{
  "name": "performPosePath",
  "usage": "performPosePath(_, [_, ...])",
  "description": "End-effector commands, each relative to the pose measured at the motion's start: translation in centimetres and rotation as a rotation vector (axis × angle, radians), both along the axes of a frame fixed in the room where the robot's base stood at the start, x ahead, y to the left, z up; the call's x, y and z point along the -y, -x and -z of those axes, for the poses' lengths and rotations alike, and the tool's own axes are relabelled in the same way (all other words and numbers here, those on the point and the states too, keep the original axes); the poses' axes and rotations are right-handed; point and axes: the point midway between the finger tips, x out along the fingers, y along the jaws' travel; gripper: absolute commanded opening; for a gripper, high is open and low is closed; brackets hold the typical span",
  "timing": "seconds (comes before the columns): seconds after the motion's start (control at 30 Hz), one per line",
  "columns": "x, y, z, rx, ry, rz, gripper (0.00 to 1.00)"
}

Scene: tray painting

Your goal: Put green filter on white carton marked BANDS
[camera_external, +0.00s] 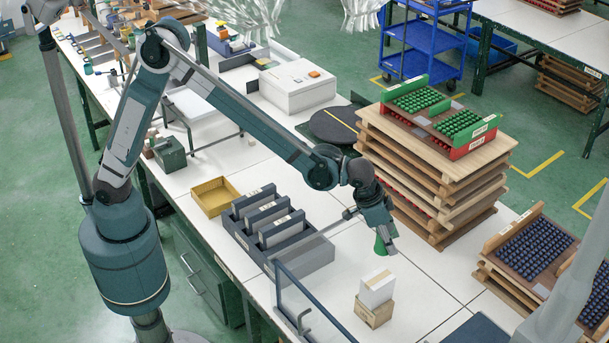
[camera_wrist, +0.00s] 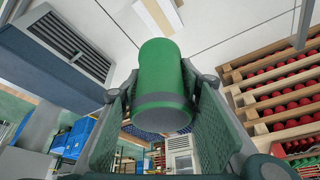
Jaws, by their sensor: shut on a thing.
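The green filter (camera_external: 381,246) is a cylinder with a grey band, seen large in the wrist view (camera_wrist: 161,75). My gripper (camera_external: 384,236) is shut on it, one finger on each side, and holds it above the white table. The white carton (camera_external: 376,287) stands on a small tan box (camera_external: 374,313), below and in front of the filter. The filter is apart from it. Part of the carton shows at the top of the wrist view (camera_wrist: 162,12). I cannot read its marking.
A dark divided bin (camera_external: 304,265) stands left of the carton. A tall stack of wooden trays (camera_external: 428,180) with green and red parts stands behind, right of my gripper. A clear panel with a dark frame (camera_external: 310,305) stands front left. The table right of the carton is clear.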

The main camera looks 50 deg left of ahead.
Motion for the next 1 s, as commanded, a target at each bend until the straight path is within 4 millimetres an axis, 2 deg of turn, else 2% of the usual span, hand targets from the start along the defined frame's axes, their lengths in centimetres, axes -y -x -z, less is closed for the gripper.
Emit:
performPosePath(0.2, [0.0,-0.1,2.6,0.001,0.001,0.0,0.19])
performPosePath(0.77, [0.0,-0.1,3.5,0.001,0.001,0.0,0.19])
performPosePath(1.0, [0.0,-0.1,5.8,0.001,0.001,0.0,0.19])
